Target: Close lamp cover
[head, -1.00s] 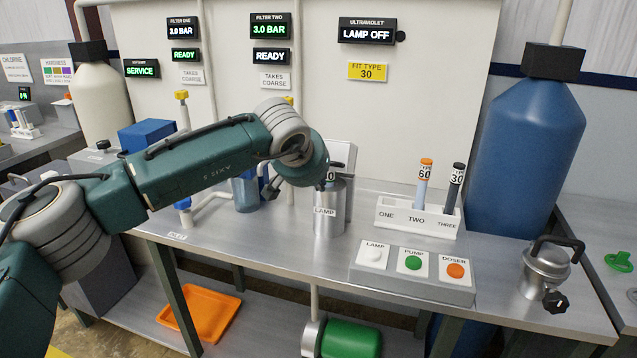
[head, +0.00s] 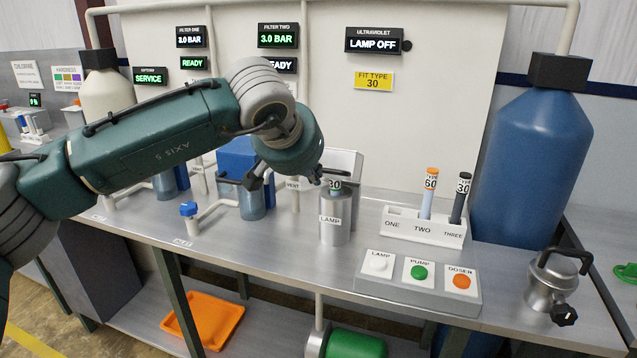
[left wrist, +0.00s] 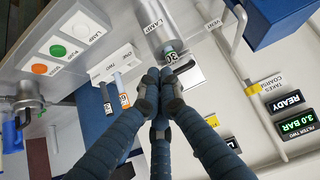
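The lamp housing (head: 335,226) is a metal cylinder labelled LAMP, upright on the bench. A tube marked 30 (head: 335,186) shows at its open top. A grey plate-like part (head: 347,165), which looks like the raised cover, stands behind it; it also shows with a dark handle-like piece in the left wrist view (left wrist: 188,76). My left gripper (head: 317,177) is beside the tube's top. In the left wrist view its fingers (left wrist: 158,76) are drawn together, just short of the tube end, with nothing visible between them. Contact cannot be told. My right gripper is out of view.
A white rack (head: 402,224) with two tubes stands right of the housing. A button panel (head: 418,283) lies in front of it. A metal pot with a black handle (head: 549,283) stands at the right. Blue-topped filters and pipes are on the left. The front bench strip is clear.

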